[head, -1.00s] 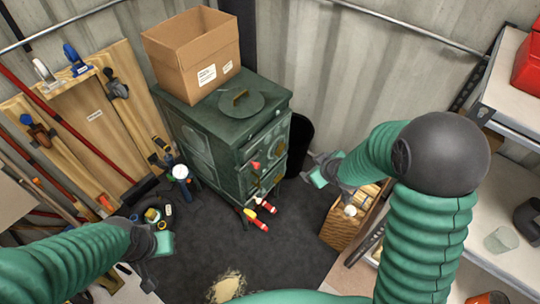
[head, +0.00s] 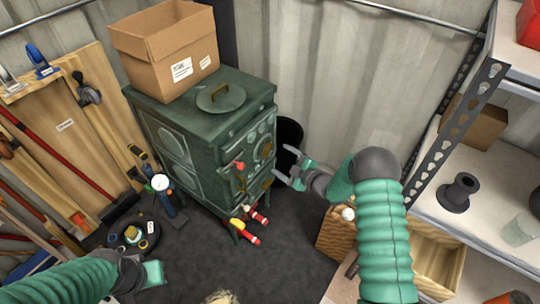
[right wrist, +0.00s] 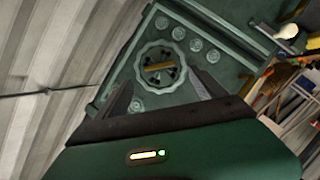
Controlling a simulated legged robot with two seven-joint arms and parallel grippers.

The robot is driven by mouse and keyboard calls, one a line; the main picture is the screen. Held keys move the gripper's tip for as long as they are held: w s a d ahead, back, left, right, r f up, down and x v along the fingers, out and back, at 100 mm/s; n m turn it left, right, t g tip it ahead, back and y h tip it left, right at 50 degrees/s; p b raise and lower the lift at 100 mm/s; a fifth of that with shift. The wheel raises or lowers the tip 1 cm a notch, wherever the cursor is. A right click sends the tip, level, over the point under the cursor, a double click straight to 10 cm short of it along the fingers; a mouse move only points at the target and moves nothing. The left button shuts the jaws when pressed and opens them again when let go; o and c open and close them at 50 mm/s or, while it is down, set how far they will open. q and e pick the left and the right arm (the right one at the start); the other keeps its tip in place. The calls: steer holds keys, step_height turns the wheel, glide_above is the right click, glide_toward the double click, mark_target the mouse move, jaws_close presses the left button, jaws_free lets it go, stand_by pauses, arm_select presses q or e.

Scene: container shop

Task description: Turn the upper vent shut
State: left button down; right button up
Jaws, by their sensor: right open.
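The green stove (head: 190,150) stands against the corrugated wall. Its upper vent (head: 265,148) is a round plate on the front face with a brass bar. In the right wrist view the upper vent (right wrist: 161,67) is a scalloped disc, its bar lying nearly level in the picture, with dark openings showing around it. My right gripper (head: 281,164) is open and empty, just right of the stove front and facing the vent. In the wrist view its fingers lie below and either side of the vent, apparently not touching it. My left gripper (head: 148,273) is low at the left, away from the stove; its jaws are unclear.
A cardboard box (head: 166,52) and a lidded plate (head: 221,97) sit on the stove. A red-tipped knob (head: 239,165) sticks out from its front. Red-and-yellow tools (head: 243,232) lie at its foot.

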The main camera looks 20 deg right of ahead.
mark_target(266, 149)
steer(key=b+x, duration=0.2)
steer(key=x, duration=0.6)
steer(key=shift+w, duration=0.2)
steer(key=c, duration=1.4)
